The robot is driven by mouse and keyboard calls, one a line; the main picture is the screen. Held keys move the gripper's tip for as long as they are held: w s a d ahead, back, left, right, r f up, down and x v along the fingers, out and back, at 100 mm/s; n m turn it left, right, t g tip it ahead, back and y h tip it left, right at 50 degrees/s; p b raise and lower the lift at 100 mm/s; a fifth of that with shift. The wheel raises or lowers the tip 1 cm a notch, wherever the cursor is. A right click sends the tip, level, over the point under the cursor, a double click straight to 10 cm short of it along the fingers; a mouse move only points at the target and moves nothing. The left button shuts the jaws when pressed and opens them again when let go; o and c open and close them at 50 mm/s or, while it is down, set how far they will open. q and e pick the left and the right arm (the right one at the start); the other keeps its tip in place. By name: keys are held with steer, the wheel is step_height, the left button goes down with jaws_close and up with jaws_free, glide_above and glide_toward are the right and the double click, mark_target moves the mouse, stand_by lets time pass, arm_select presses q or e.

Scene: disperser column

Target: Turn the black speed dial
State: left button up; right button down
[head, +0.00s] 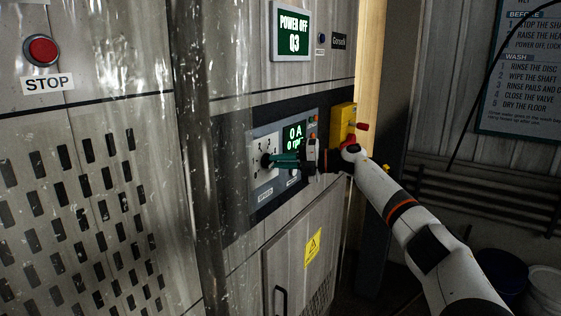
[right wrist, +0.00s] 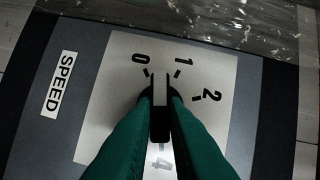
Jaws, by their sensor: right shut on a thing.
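The black speed dial (head: 266,161) sits on a pale plate in the cabinet's control panel, left of a small green display. In the right wrist view the dial (right wrist: 160,122) has a light line on its ridge pointing up, between the marks 0 and 1. My right gripper (head: 275,161) has green fingers, which also show in the right wrist view (right wrist: 159,125). They are shut on the dial, one finger on each side. The fingers hide part of the dial's scale; 0, 1, 2 and a faint 4 are visible. My left gripper is not in view.
The green display (head: 293,137) beside the dial reads 0 A and 0 rpm. A screen above (head: 291,31) reads POWER OFF Q3. A red STOP button (head: 41,51) is at far left. A yellow box (head: 342,122) with a red part is right of the panel.

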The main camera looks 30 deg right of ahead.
steer(key=shift+a+n+g+h+p, duration=0.15)
steer(key=shift+n+h, duration=0.25)
steer(key=shift+n, duration=0.5)
steer(key=shift+d+n+g+h+p, duration=0.15)
steer(key=shift+n+h+p, duration=0.2)
steer(key=shift+n, duration=0.55)
steer(key=shift+a, duration=0.15)
steer(key=c, duration=1.4)
jaws_free()
steer(key=shift+s, duration=0.1)
steer(key=shift+c, duration=0.2)
steer(key=shift+r, duration=0.1)
steer(key=b+v, duration=0.3)
steer(key=v, duration=0.9)
steer(key=shift+b, duration=0.4)
